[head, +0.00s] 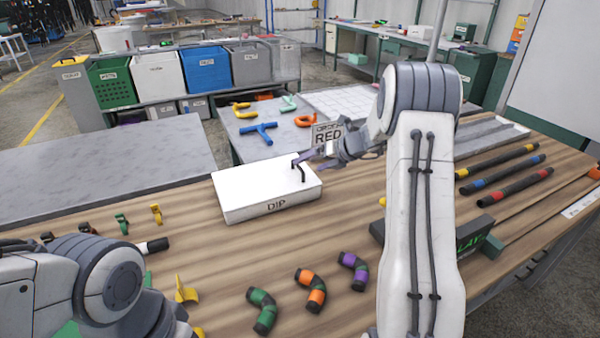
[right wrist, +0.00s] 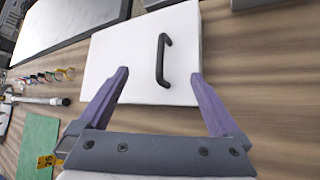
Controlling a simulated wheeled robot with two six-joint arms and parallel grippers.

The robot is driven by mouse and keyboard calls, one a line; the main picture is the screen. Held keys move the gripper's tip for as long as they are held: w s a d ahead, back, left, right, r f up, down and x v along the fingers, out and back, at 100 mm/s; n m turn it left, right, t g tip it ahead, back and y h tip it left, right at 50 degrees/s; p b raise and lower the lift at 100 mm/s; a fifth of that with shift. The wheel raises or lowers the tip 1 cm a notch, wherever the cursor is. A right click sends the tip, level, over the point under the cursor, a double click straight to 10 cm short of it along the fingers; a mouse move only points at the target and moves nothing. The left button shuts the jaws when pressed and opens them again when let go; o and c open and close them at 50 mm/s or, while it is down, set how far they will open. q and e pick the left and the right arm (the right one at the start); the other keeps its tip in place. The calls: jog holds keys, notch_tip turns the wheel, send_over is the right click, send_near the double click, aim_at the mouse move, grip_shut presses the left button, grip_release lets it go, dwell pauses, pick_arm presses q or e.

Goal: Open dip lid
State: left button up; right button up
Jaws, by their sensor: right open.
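The white dip box with its flat lid (head: 250,185) stands on the wooden table, its front marked "DIP". The lid looks closed. A dark handle (head: 301,170) rises near the right end of the lid. In the right wrist view the handle (right wrist: 163,58) stands on the white lid (right wrist: 115,60), beyond and between my fingertips.
Elbow hoses, one of them green (head: 262,311), lie in front of the box. Straight hoses with coloured bands (head: 515,187) lie at the right, past a dark block (head: 470,235). A sign reading "RED" (head: 328,134) stands behind the box. Small coloured clips (head: 156,213) stand to its left.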

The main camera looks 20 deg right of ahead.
aim_at(300, 167)
jog(key=shift+w+a+f, duration=0.15)
jog(key=shift+w+f, duration=0.15)
jog(key=shift+f, duration=0.1)
jog(key=shift+x, duration=1.6)
jog(key=shift+w+a+f+b, duration=0.3)
jog(key=shift+w+a+f, duration=0.05)
jog(key=shift+f, duration=0.05)
jog(key=shift+w+a+f, duration=0.1)
jog(key=shift+a+f, duration=0.1)
jog(key=shift+w+a+f, duration=0.15)
jog(key=shift+a+f, duration=0.05)
jog(key=shift+f, duration=0.05)
grip_shut()
jog(key=shift+d+r, duration=0.1)
jog(key=shift+d+r, duration=0.25)
jog(key=shift+d, duration=0.1)
